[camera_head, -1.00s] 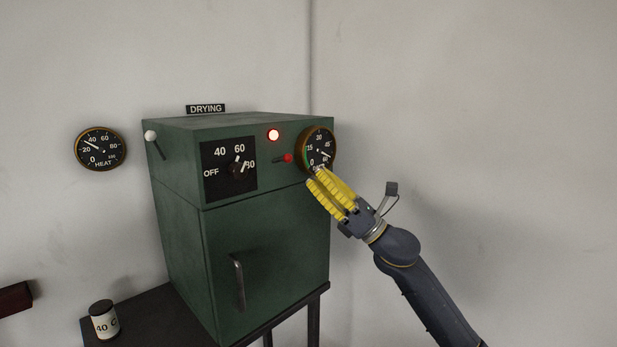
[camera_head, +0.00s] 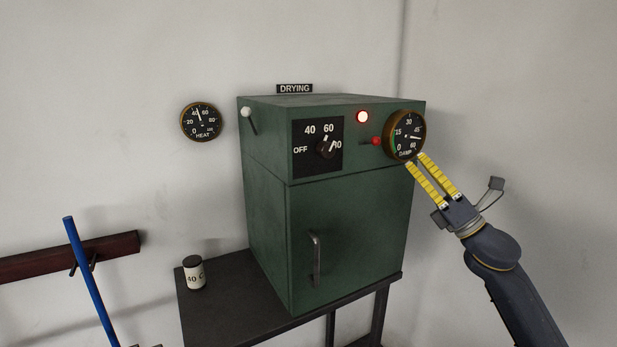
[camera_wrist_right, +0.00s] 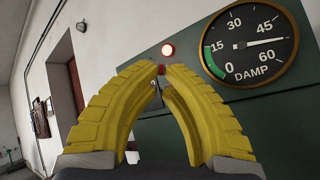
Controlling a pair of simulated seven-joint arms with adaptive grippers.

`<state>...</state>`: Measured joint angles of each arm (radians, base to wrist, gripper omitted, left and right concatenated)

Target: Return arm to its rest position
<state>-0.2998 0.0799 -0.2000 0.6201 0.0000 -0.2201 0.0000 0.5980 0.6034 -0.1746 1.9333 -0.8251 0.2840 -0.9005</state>
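My right gripper (camera_head: 416,159) has yellow ribbed fingers and stands just in front of the green DRYING oven, below the DAMP dial (camera_head: 405,133). In the right wrist view its fingers (camera_wrist_right: 161,68) curl inward and their tips almost meet, with nothing seen held between them. The oven (camera_head: 350,220) has a selector knob (camera_head: 326,148), a lit red lamp (camera_head: 362,117) and a red-tipped lever (camera_head: 376,141). My left gripper is not in view.
The oven stands on a dark table (camera_head: 230,300). A jar marked 40 C (camera_head: 194,272) sits at its left. A HEAT gauge (camera_head: 201,122) hangs on the wall. A blue pole (camera_head: 90,280) crosses a dark red rail (camera_head: 40,260). Open space lies right of the oven.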

